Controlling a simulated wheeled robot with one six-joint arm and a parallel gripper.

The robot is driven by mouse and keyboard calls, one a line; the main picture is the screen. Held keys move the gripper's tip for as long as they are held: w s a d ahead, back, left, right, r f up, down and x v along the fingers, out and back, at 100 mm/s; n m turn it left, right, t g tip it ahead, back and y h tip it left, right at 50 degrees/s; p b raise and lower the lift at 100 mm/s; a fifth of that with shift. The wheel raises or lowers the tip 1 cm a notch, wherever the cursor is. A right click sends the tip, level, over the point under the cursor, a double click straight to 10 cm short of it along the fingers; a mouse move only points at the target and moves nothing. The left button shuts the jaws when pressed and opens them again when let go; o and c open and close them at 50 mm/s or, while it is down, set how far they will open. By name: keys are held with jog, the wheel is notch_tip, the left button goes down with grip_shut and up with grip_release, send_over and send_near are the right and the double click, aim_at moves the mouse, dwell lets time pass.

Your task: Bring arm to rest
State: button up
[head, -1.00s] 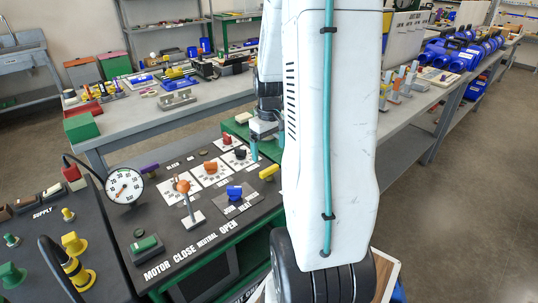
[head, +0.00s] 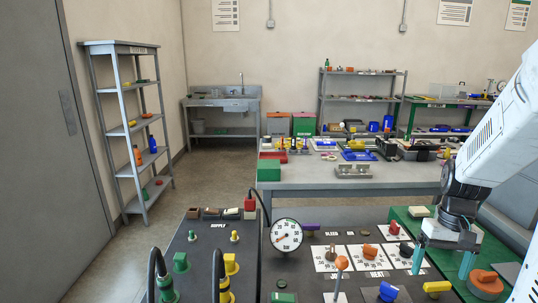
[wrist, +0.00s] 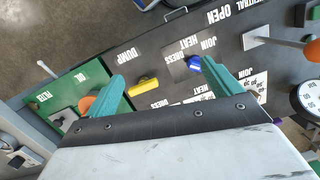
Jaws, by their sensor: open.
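My gripper (head: 442,267) is at the right of the head view, with its two teal fingers pointing down over the right part of the cart's control panel. In the wrist view my gripper (wrist: 160,85) shows its teal fingers wide apart with nothing between them. The fingers appear above the panel (wrist: 150,65), whose yellow handle (wrist: 144,86) and blue knob (wrist: 194,63) show beyond them. My white arm comes in from the right edge of the head view.
An orange-capped lever (head: 341,263) stands up left of my gripper. An orange knob (head: 486,282) sits on the green panel close to its right. A pressure gauge (head: 286,236) stands further left. A grey workbench (head: 340,186) is behind the cart, and open floor lies to the left.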

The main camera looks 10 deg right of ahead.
jog(key=s+a+r+n+t, duration=0.1)
jog(key=s+a+r, duration=0.2)
jog(key=a, duration=0.4)
jog(key=s+a+r+n+t, duration=0.1)
jog(key=s+a+r+n, duration=0.1)
jog(key=a+r, duration=0.3)
jog(key=s+a+r+n+h, duration=0.1)
jog(key=s+a+r, duration=0.3)
jog(key=a, duration=0.6)
jog(key=shift+a+r+n+t, duration=0.35)
jog(key=shift+a+n+t, duration=0.05)
dwell(0.4)
